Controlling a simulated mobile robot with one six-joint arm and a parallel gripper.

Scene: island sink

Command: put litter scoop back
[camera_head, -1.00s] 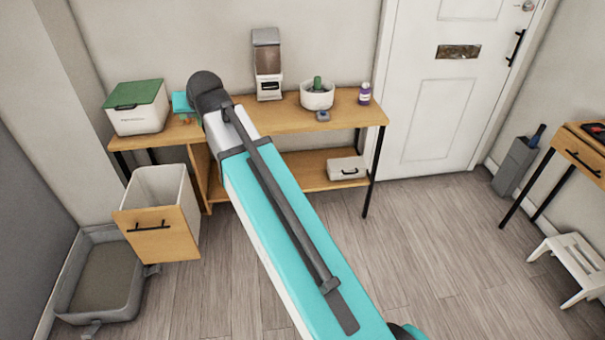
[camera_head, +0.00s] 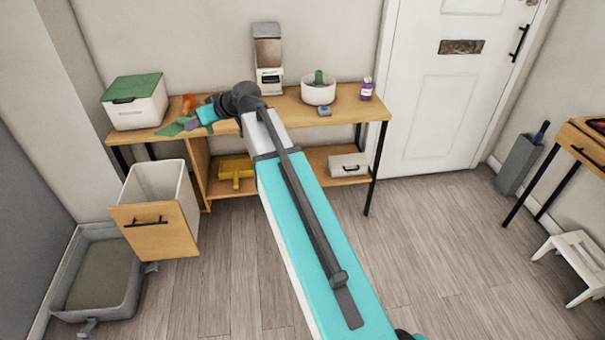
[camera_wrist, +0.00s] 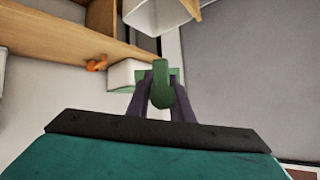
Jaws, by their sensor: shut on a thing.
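The green litter scoop (camera_head: 172,129) is held in front of my gripper (camera_head: 190,125), over the left end of the wooden bench. In the wrist view my gripper (camera_wrist: 161,86) has its dark fingers shut on the scoop's green handle (camera_wrist: 162,95). Much of the scoop's far part is hard to make out there. In the head view the scoop is just in front of a white box with a green lid (camera_head: 135,88). The grey litter tray (camera_head: 132,290) sits on the floor at lower left.
An open white bin with a wooden front (camera_head: 154,232) juts out below the bench (camera_head: 290,112). An orange object (camera_head: 188,103) lies near the box. A dispenser (camera_head: 268,75), white bowl (camera_head: 318,94) and purple bottle (camera_head: 366,90) stand farther right. A yellow object (camera_head: 236,172) is on the lower shelf.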

